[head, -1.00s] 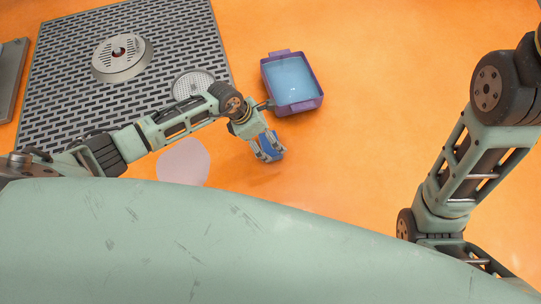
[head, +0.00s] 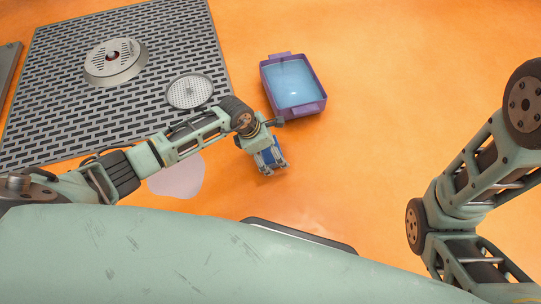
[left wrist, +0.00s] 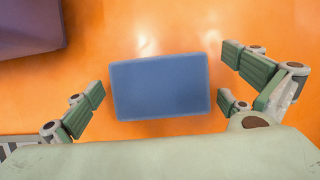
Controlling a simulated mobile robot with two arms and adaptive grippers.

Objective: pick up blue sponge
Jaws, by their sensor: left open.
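The blue sponge (left wrist: 161,87) is a plain rectangular block. In the left wrist view it lies between the spread fingers of my left gripper (left wrist: 163,98), with orange gaps on both sides, so no finger appears to touch its sides. In the head view my left gripper (head: 271,167) points down over the orange surface, with a bit of blue showing among its fingers. It is open. The sponge is mostly hidden by the gripper there. My right arm shows at the right of the head view, but its gripper is out of sight.
A purple tub (head: 319,106) with light blue liquid stands just beyond the left gripper. A slotted grey grate (head: 60,75) with a round metal fixture (head: 114,64) is at upper left. A pale pink patch (head: 178,180) lies nearby. The orange surface right of the tub is clear.

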